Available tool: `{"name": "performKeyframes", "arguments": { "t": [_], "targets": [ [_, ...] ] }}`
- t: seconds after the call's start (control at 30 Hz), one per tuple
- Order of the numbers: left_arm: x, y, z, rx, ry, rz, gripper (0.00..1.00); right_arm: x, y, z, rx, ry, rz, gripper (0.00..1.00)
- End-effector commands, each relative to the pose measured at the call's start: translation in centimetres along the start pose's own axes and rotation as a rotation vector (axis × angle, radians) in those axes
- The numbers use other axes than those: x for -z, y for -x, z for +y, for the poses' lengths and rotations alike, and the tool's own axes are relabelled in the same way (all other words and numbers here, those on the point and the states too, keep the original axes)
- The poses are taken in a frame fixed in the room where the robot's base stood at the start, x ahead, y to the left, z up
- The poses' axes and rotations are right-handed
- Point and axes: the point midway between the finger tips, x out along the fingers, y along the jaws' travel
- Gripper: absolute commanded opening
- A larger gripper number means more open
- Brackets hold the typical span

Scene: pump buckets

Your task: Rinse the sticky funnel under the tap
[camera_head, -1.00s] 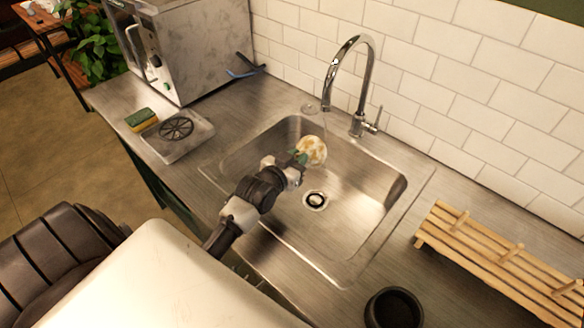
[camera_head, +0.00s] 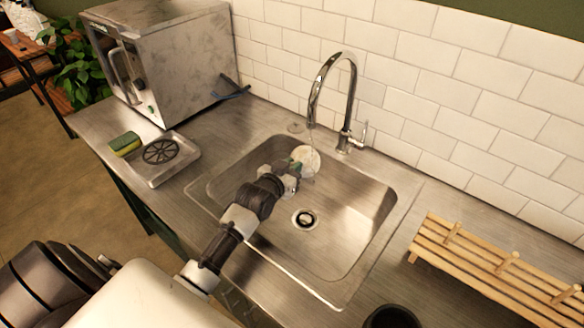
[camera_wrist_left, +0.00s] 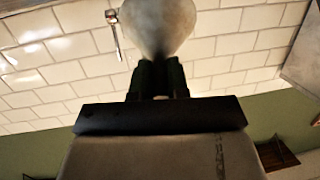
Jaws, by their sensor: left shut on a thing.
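The funnel (camera_head: 308,158) is pale and whitish, held in the back left part of the sink basin (camera_head: 352,236), below the tap spout. It also shows at the top of the left wrist view (camera_wrist_left: 158,22), wide end away from the fingers. My left gripper (camera_head: 294,170) is shut on its narrow end; the fingers show in the left wrist view (camera_wrist_left: 158,78). My right gripper is not in view.
A drain (camera_head: 305,219) lies in the basin floor. A wooden rack (camera_head: 480,262) stands at right, a dark round pot (camera_head: 393,318) at the front edge. At left are a metal tray (camera_head: 185,168), a sponge (camera_head: 125,143), a steel oven (camera_head: 190,60) and a blue tool (camera_head: 232,93).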

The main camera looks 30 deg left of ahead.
Motion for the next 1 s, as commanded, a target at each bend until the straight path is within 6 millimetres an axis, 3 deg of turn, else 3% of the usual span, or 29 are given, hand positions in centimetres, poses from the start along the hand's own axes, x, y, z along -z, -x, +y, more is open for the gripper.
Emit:
{"name": "performKeyframes", "arguments": {
  "t": [0.77,1.0],
  "targets": [
    [0.1,-0.1,1.2,0.0,0.0,0.001,0.0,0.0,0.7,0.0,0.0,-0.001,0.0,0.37],
    [0.0,1.2,1.4,0.0,0.001,-0.002,0.0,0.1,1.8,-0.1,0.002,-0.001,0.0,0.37]
  ]
}}
